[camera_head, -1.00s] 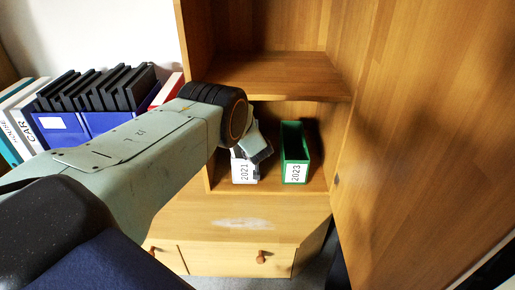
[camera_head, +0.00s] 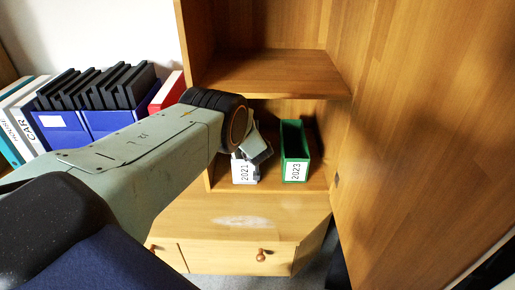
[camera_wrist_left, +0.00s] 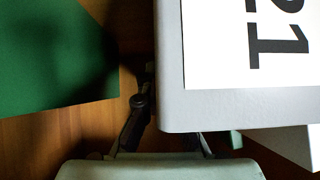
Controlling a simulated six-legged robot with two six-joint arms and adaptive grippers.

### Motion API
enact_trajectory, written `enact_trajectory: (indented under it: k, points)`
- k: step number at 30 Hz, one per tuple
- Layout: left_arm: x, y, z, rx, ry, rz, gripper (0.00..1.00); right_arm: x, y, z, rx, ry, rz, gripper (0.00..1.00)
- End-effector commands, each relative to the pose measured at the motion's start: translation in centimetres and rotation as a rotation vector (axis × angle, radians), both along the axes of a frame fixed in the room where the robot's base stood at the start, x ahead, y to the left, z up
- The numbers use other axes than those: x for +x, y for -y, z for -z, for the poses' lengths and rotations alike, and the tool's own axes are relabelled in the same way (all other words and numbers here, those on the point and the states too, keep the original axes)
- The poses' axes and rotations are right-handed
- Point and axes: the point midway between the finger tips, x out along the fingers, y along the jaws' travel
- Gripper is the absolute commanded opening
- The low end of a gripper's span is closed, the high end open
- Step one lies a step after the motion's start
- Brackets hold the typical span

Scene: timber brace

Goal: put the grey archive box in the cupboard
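The grey archive box (camera_head: 246,172), with a white "2021" label, is in the lower compartment of the wooden cupboard (camera_head: 270,75). It appears upright, left of the green "2023" box (camera_head: 294,152) with a gap between them. My left gripper is at the grey box, largely hidden behind its own wrist in the head view. In the left wrist view the grey box (camera_wrist_left: 172,75) covers part of the gripper (camera_wrist_left: 165,95). One finger lies against the box's edge and the other is partly behind it; they lean together and appear shut on it. My right gripper is out of view.
The upper compartment looks empty. The cupboard's right door or side panel (camera_head: 430,120) stands close on the right. Blue files with black folders (camera_head: 100,110) and a red one (camera_head: 168,90) stand on the left. Below is a ledge with a drawer (camera_head: 235,258).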

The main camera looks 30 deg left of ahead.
Motion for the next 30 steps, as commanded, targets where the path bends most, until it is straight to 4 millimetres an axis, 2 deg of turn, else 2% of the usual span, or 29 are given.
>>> enact_trajectory:
  k: [4,6,15,30]
  points:
    - [0.21,-0.04,-0.31,0.004,0.006,0.000,0.00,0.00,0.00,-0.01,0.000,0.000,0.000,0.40]
    - [0.21,-0.05,-0.31,0.004,0.006,0.000,0.08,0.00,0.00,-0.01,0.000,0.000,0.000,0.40]
    - [0.06,-0.03,-0.10,0.001,0.002,0.000,0.32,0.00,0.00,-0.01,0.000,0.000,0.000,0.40]
    - [-0.10,0.02,0.05,-0.001,-0.002,0.000,0.30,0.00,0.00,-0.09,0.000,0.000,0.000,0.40]
